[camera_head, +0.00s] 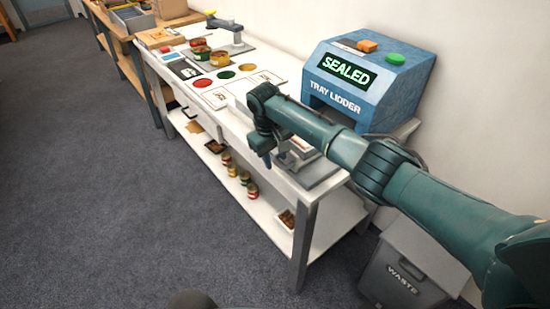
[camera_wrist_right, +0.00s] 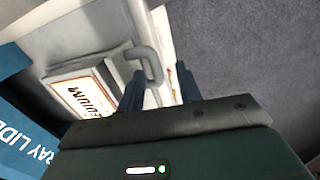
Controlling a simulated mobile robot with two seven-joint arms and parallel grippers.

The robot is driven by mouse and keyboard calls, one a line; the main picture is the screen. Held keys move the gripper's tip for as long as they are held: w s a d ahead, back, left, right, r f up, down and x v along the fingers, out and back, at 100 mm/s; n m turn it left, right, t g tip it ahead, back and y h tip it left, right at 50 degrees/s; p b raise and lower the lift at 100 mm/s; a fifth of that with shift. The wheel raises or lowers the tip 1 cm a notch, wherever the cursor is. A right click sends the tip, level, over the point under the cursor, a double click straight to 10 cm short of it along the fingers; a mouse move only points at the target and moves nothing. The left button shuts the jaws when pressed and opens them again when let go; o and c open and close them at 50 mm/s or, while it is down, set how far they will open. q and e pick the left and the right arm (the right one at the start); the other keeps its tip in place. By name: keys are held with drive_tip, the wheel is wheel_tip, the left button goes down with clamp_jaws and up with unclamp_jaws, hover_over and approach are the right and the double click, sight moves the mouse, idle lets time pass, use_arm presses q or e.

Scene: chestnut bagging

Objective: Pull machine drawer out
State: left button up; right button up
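The machine (camera_head: 365,85) is a blue tray lidder at the back right of the bench, its display reading SEALED. Its grey drawer (camera_head: 318,175) stands out in front of it, holding a pale tray labelled MEDIUM, which shows in the right wrist view (camera_wrist_right: 82,95). The drawer's grey bar handle (camera_wrist_right: 152,62) shows there too. My right gripper (camera_head: 266,160) is at the drawer's front. In the right wrist view its fingers (camera_wrist_right: 160,85) are apart, with the handle near and between their tips; I cannot tell whether they touch it. My left gripper is not in view.
The white bench (camera_head: 235,122) holds cards, coloured discs and several tins at the left. Its lower shelf (camera_head: 270,205) carries more tins. A grey WASTE bin (camera_head: 400,280) stands at the lower right. The carpet (camera_head: 120,210) in front of the bench is clear.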

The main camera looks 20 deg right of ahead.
wheel_tip(320, 180, up, 12)
drive_tip(key=a, duration=0.2)
drive_tip(key=shift+s, duration=0.3)
drive_tip(key=s+a+f+t+y, duration=0.1)
drive_tip(key=s+a+f+y, duration=0.2)
drive_tip(key=f, duration=0.5)
drive_tip(key=s+a+f+t, duration=0.2)
drive_tip(key=s+f, duration=0.3)
drive_tip(key=f, duration=0.2)
drive_tip(key=s+a+f+t+y, duration=0.1)
drive_tip(key=s+a+f+y, duration=0.15)
drive_tip(key=f, duration=0.55)
drive_tip(key=s+d+t, duration=0.3)
drive_tip(key=s, duration=0.6)
drive_tip(key=s+d+r+m+t, duration=0.1)
drive_tip(key=s+d+t, duration=0.2)
drive_tip(key=s, duration=0.7)
drive_tip(key=shift+s+d+h, duration=0.3)
drive_tip(key=shift+d+h, duration=0.05)
drive_tip(key=shift+d, duration=0.15)
